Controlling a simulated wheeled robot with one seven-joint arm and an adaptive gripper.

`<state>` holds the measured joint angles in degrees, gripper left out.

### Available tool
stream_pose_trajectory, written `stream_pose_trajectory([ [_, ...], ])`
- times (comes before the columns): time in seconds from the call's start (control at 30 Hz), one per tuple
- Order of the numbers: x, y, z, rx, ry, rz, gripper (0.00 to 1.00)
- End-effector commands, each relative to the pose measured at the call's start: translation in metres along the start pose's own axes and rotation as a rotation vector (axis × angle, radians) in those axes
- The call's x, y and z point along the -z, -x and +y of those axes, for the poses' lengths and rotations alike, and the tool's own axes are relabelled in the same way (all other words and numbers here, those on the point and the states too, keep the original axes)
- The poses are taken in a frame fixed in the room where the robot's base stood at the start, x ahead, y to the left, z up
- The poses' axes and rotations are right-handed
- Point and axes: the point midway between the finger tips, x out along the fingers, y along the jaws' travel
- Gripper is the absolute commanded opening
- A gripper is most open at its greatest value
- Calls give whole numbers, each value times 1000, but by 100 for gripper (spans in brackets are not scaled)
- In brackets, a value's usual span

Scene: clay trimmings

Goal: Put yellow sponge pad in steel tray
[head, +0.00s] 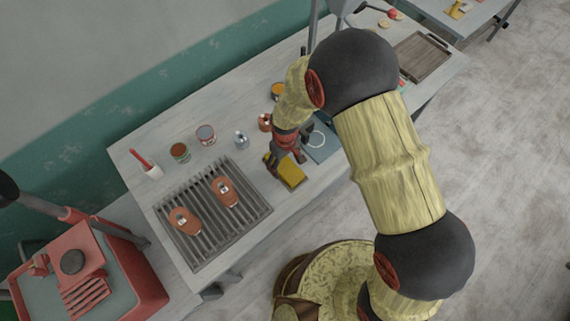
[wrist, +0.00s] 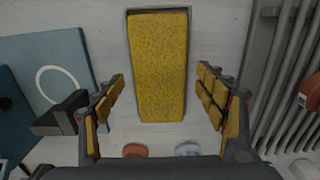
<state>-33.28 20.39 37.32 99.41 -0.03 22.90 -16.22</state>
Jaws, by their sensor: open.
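The yellow sponge pad (head: 292,175) lies on the pale worktop, between the slatted rack and a blue board. In the wrist view the sponge pad (wrist: 158,60) is a long speckled block, with a dark edge showing at its far end. My gripper (head: 277,165) is over the sponge's left end in the head view. In the wrist view my gripper (wrist: 162,80) is open and empty, with one padded finger to each side of the sponge. Contact cannot be told. A grey-brown rectangular tray (head: 423,58), likely the steel tray, lies at the far right end of the worktop.
The slatted rack (head: 205,235) with two orange-brown pieces is left of the sponge. The blue board (head: 322,146) with a white ring is on its right. Several tins and small pots stand along the back. My arm hides part of the worktop before the tray.

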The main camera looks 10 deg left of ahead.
Motion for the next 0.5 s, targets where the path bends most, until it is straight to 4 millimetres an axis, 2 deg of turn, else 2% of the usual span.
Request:
stream_pose_trajectory([
  [0.1,2,26,0,-2,0,5,72],
  [0.3,1,67,0,-1,0,4,72],
  [0.5,0,93,0,-1,0,3,72],
])
